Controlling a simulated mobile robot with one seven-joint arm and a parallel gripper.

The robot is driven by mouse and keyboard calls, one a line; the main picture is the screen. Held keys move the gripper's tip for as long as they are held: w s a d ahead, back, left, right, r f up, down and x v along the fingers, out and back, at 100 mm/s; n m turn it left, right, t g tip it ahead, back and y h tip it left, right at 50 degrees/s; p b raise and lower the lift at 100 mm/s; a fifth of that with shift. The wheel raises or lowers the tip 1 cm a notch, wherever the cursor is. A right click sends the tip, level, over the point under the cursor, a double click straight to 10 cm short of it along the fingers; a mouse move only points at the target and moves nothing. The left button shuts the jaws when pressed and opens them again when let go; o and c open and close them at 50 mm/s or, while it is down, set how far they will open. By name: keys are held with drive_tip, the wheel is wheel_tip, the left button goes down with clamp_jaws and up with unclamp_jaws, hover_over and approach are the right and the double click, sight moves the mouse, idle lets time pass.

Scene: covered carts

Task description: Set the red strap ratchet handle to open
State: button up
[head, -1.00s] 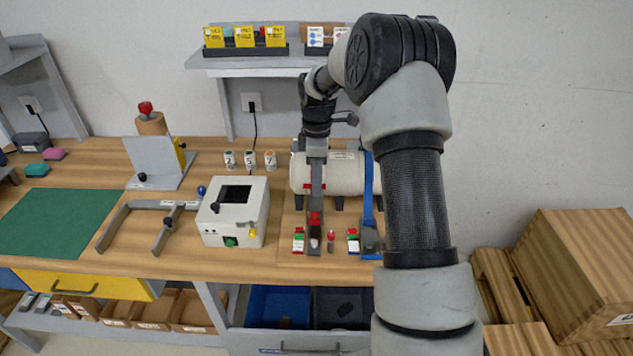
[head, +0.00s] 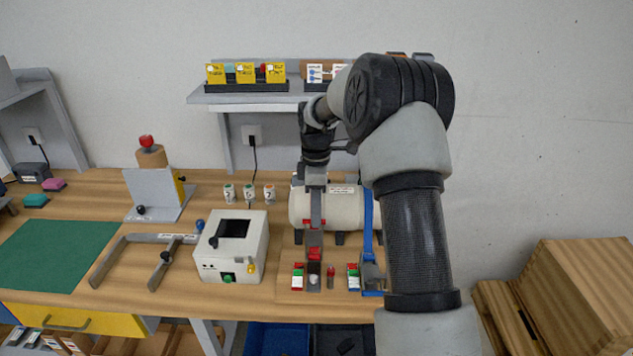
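A cream cylinder (head: 341,206) lies on a wooden board at the right of the bench. The red strap ratchet (head: 314,253), with red parts and a grey body, is in front of it at its left end. Its handle seems to lie low toward the front edge, but its exact angle is too small to tell. My gripper (head: 316,188) points down over the left end of the cylinder, behind the ratchet in the picture. Its fingers are too small and blend with the grey strip below, so their opening and any contact are unclear.
A blue strap (head: 368,220) with its own ratchet (head: 372,272) stands to the right, partly behind my arm. Red-green-white labels (head: 297,277) flank the red ratchet. A white box (head: 231,246) stands to the left. A shelf (head: 240,98) hangs behind. Wooden crates (head: 580,295) stand at right.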

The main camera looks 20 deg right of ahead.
wheel_tip(320, 180, up, 15)
drive_tip(key=shift+w+d, duration=0.15)
drive_tip(key=shift+w, duration=0.3)
drive_tip(key=shift+c, duration=0.4)
drive_tip(key=shift+s+f, duration=0.1)
drive_tip(key=c, duration=0.3)
drive_tip(key=s+f+t+b, duration=0.1)
drive_tip(key=s+b, duration=0.1)
drive_tip(key=b, duration=0.1)
drive_tip(key=s+f+t+y+b, duration=0.1)
drive_tip(key=s+b, duration=0.1)
drive_tip(key=b, duration=0.2)
drive_tip(key=s+f+t+b, duration=0.1)
drive_tip(key=s+b, duration=0.1)
drive_tip(key=b, duration=0.1)
drive_tip(key=shift+s+a+b, duration=0.15)
drive_tip(key=shift+a+b, duration=0.15)
drive_tip(key=shift+a, duration=0.05)
clamp_jaws()
drive_tip(key=s+f+m+t+y+b, duration=0.1)
drive_tip(key=s+f+t+b, duration=0.1)
drive_tip(key=s+t+b, duration=0.3)
drive_tip(key=w+f+g+b, duration=0.1)
drive_tip(key=w+f, duration=0.6)
drive_tip(key=f, duration=0.2)
drive_tip(key=shift+b, duration=0.4)
